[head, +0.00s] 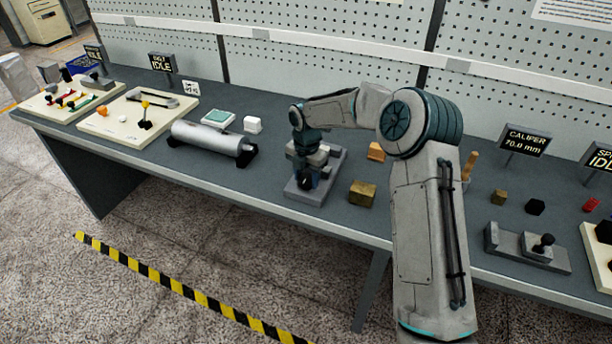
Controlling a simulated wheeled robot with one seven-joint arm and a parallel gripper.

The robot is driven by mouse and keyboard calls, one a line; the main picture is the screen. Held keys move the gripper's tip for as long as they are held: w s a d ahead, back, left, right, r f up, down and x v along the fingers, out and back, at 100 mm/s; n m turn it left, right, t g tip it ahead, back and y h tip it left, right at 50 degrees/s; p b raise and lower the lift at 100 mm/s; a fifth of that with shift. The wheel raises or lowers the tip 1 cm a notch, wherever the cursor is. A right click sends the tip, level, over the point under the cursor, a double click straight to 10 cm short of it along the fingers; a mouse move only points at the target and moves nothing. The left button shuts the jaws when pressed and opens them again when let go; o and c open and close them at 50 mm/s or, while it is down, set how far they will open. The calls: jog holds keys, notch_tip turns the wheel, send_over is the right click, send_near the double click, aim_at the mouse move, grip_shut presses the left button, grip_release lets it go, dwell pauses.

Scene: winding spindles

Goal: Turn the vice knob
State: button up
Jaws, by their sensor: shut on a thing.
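The vice is a grey block on a flat grey base (330,176) near the middle of the bench. My arm reaches over from the right, and my gripper (305,177) points down at the near left end of the vice. The gripper is shut on the vice knob, which is dark and mostly hidden by the fingers. The knob's angle cannot be made out.
A brass block (362,193) and an orange block (376,151) lie right of the vice. A silver cylinder (205,139) rests in dark holders to the left. A caliper sign (525,141) stands at the right. The bench's front edge is close.

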aim_at(306, 178)
jog(key=shift+w+a+r, duration=0.1)
jog(key=shift+r, duration=0.05)
jog(key=o, duration=1)
notch_tip(306, 178, up, 14)
jog(key=b, duration=0.1)
